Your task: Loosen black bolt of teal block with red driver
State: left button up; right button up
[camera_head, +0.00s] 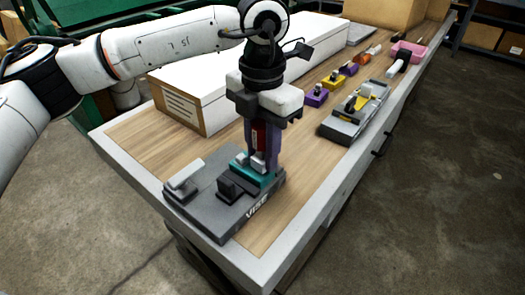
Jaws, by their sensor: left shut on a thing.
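My left gripper (259,158) points straight down over the vise and is shut on the red driver (258,136), which stands upright between its fingers. The teal block (268,180) sits in the grey vise (215,214) at the near end of the bench, right below the fingertips. The black bolt is not visible; the gripper and driver cover that spot. I cannot tell whether the driver tip touches the bolt. My right gripper is not in view.
Long white boxes (185,92) lie behind my arm. Purple (316,96), yellow (333,84) and orange blocks and a pink item (408,50) line the bench farther back. Bare wood lies between vise and tray.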

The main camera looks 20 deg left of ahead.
aim_at(262, 123)
pick_arm(q)
jog(key=shift+n, duration=1.5)
jog(key=shift+m+b, duration=0.3)
jog(key=shift+m, duration=0.6)
jog(key=shift+r+p, duration=1.6)
jog(key=shift+r, duration=0.95)
